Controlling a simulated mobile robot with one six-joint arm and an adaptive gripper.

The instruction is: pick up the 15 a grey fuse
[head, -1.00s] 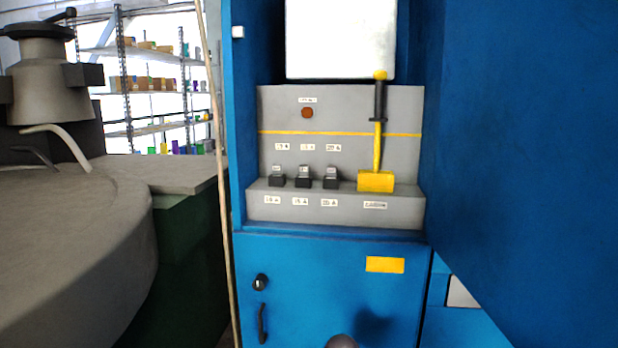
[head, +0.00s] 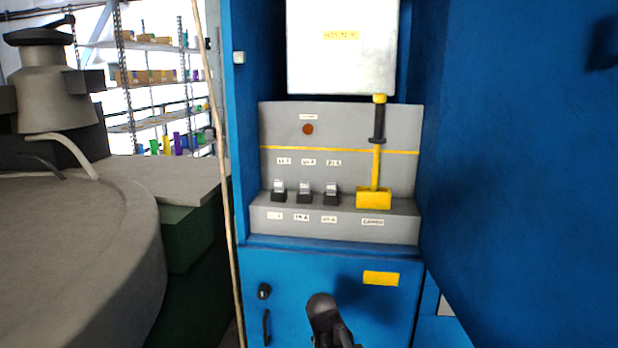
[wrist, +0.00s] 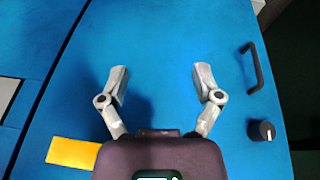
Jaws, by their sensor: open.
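Three small fuses with light grey tops and black bases stand in a row on the grey shelf inside the blue cabinet in the head view: the left fuse (head: 278,192), the middle fuse (head: 304,194) and the right fuse (head: 331,194). Labels sit above and below each one. They are blurred; the lower middle label (head: 301,217) looks like 15 A. My gripper (wrist: 162,82) is open and empty in the wrist view, facing the blue lower door. No fuse shows there. In the head view my arm's dark end is low in front of that door, below the fuses.
A white panel (head: 342,50) hangs above. The open blue door (head: 520,150) walls off the right side. A black handle (wrist: 252,68) and knob (wrist: 262,131) stick out of the lower door (wrist: 165,35).

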